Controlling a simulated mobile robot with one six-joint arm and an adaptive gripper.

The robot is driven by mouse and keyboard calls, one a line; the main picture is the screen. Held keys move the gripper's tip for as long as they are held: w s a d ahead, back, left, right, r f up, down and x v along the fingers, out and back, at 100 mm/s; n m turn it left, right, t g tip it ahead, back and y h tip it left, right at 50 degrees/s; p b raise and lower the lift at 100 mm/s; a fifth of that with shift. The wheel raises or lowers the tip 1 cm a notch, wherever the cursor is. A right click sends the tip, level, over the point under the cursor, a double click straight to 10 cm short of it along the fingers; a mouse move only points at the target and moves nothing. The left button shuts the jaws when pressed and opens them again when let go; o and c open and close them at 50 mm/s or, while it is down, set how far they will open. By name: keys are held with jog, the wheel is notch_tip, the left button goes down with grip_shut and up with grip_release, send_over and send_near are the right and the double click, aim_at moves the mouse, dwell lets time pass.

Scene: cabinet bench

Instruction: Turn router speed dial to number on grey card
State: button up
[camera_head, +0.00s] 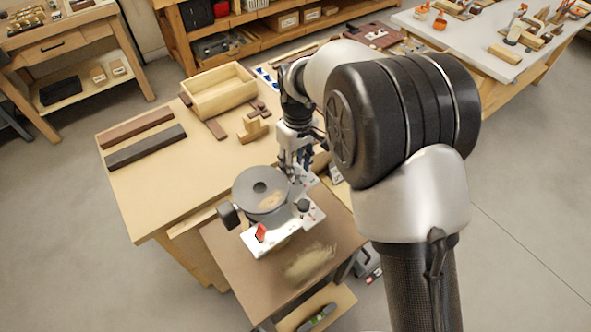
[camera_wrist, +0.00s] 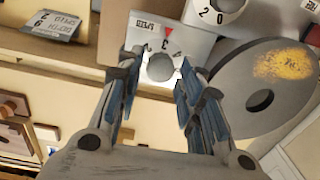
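A white speed panel (camera_wrist: 200,45) with a red triangle mark shows in the wrist view. Its round grey dial (camera_wrist: 160,68) sits between my gripper's fingers, with a digit that looks like 3 near the red mark. My gripper (camera_wrist: 161,57) is open, one finger on each side of the dial; whether either touches it I cannot tell. In the head view my gripper (camera_head: 297,162) is over the back of the machine, and the dial is hidden.
A round grey plate (camera_wrist: 265,85) lies right of my gripper, and it also shows in the head view (camera_head: 248,192). A white ring marked 2 and 0 (camera_wrist: 215,10) is above. A wooden box (camera_head: 219,92) and dark bars (camera_head: 146,147) lie on the bench (camera_head: 165,195).

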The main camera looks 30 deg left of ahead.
jog(key=shift+f, duration=0.75)
jog(key=shift+c, duration=0.3)
jog(key=c, duration=0.7)
jog(key=shift+c, duration=0.2)
jog(key=shift+r+m, duration=0.1)
jog(key=shift+m, duration=0.3)
jog(key=m+p, duration=0.2)
jog(key=m, duration=0.1)
jog(key=shift+m+p, duration=0.3)
jog(key=shift+m, duration=0.1)
jog(key=m+p, duration=0.2)
jog(key=m, duration=0.3)
jog(key=shift+m, duration=0.3)
